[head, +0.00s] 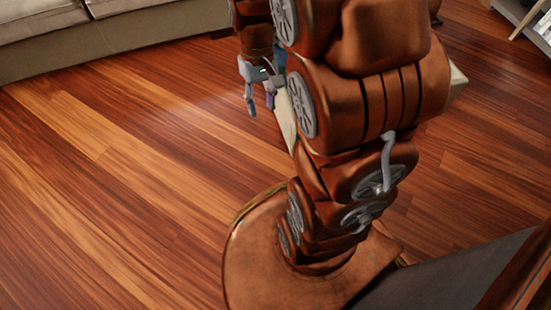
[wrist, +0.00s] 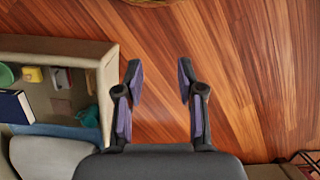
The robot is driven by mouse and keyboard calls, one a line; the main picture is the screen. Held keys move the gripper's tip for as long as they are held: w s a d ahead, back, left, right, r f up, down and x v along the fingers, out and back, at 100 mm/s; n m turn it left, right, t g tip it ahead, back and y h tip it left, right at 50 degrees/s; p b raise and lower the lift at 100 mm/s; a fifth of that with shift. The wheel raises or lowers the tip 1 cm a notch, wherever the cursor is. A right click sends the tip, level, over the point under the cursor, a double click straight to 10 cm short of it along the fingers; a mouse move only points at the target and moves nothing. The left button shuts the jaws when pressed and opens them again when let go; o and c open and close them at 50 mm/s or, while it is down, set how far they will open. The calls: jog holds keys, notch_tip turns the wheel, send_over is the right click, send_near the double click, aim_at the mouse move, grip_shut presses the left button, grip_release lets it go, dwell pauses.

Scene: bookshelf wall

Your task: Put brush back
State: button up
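No brush can be made out in either view. My gripper (wrist: 160,82) is open and empty in the wrist view, with bare wood floor between its fingers. It also shows in the head view (head: 261,107), fingers pointing down above the floor in front of the sofa. A pale open-topped box or table (wrist: 60,46) lies left of my fingers in the wrist view, apart from them. In it are a yellow item (wrist: 33,75), a green item (wrist: 6,76), a dark blue book-like item (wrist: 15,107) and smaller things too small to name.
A beige sofa (head: 40,55) stands at the back left of the head view. The wood floor (head: 120,200) is clear at left. A shelf edge (head: 520,14) shows at the top right. A round brown rim (wrist: 150,3) shows at the top of the wrist view.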

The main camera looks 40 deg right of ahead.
jog(key=s+a+r+n, duration=0.1)
jog(key=s+a, duration=0.3)
jog(key=s, duration=0.4)
jog(key=s+a+r+g+h, duration=0.1)
jog(key=s+a, duration=0.3)
jog(key=s, duration=0.4)
jog(key=shift+s+r+n, duration=0.15)
jog(key=shift+r+n, duration=0.25)
jog(key=shift+r, duration=0.45)
notch_tip(320, 180, up, 42)
jog(key=t+p, duration=0.1)
jog(key=p, duration=3.9)
jog(key=shift+d, duration=0.15)
